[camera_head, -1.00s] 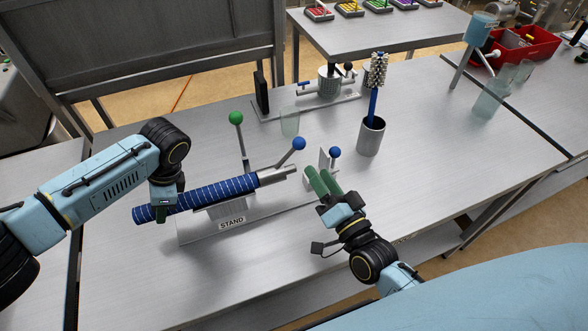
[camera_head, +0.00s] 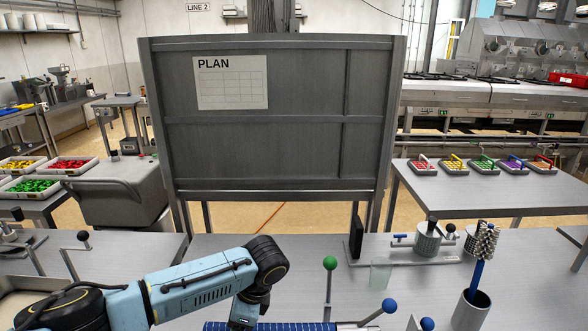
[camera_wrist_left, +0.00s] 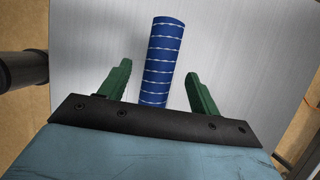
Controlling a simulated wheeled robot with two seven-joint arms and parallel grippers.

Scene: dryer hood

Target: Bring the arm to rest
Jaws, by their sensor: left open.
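The blue tube with white dashed lines (camera_wrist_left: 163,60) lies between the two green fingers of my left gripper (camera_wrist_left: 158,72) in the left wrist view, with a gap on each side. The gripper is open, and no finger touches the tube there. In the head view, my left gripper (camera_head: 244,316) hangs down at the tube (camera_head: 285,327), whose upper edge alone shows at the bottom of the picture. The left arm reaches in from the left. The stand is out of view. My right gripper is not in view.
A green-knobbed lever (camera_head: 330,264) and blue-knobbed levers (camera_head: 389,306) rise right of my gripper. A clear glass (camera_head: 380,274), a metal cup with a brush (camera_head: 471,312) and a metal fixture (camera_head: 428,240) stand farther right. A dark board marked PLAN (camera_head: 270,150) stands behind the table.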

